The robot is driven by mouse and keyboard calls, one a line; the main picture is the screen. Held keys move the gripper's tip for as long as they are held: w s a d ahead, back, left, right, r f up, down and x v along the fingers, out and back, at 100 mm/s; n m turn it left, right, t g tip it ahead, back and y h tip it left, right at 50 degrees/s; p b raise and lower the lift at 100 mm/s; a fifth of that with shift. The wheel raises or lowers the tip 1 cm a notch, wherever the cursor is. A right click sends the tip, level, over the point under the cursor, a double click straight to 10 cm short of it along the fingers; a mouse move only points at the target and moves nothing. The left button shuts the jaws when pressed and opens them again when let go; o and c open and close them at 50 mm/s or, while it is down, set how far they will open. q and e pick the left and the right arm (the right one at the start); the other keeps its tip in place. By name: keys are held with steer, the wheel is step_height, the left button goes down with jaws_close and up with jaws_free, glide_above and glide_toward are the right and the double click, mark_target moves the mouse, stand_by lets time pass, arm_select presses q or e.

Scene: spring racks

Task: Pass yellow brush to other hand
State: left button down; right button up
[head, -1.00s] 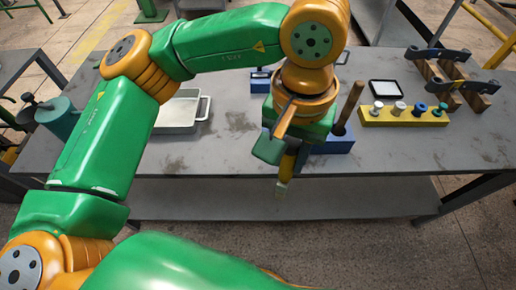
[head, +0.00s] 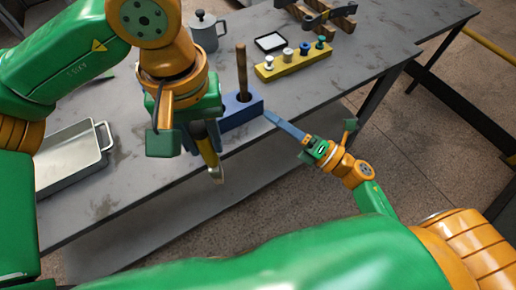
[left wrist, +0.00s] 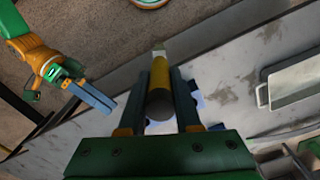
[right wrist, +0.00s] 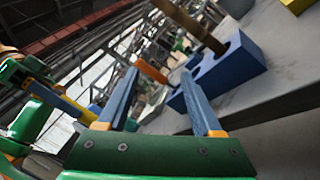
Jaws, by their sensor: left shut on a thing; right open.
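The yellow brush (head: 210,152) is in my left gripper (head: 203,140), in front of the table edge, with its pale tip pointing down in the head view. In the left wrist view the brush (left wrist: 160,75) lies between the two blue fingers, its dark end towards the palm. My right gripper (head: 272,117) is open and empty, to the right of the brush and apart from it. Its spread blue fingers show in the right wrist view (right wrist: 165,92), and in the left wrist view the right gripper (left wrist: 108,102) is left of the brush.
A blue block (head: 245,108) with an upright wooden handle stands close behind both grippers. A yellow rack (head: 292,63) with several knobs, a grey pot (head: 205,37) and a metal tray (head: 70,168) are on the table (head: 125,195). Floor is open in front.

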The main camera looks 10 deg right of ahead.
steer(key=s+a+r+n+g+y, duration=0.25)
steer(key=s+n+g, duration=0.25)
steer(key=n, duration=0.5)
steer(key=s+a+r+n+g+y, duration=0.2)
steer(key=s+a+r+n+g, duration=0.3)
steer(key=n, duration=0.4)
steer(key=x, duration=1.1)
steer(key=shift+a+f, duration=0.25)
steer(key=shift+f, duration=0.4)
steer(key=shift+s+h, duration=0.1)
steer(key=shift+h, duration=0.15)
steer(key=shift+c, duration=0.3)
jaws_close()
arm_select(q)
steer(key=c, duration=0.5)
jaws_free()
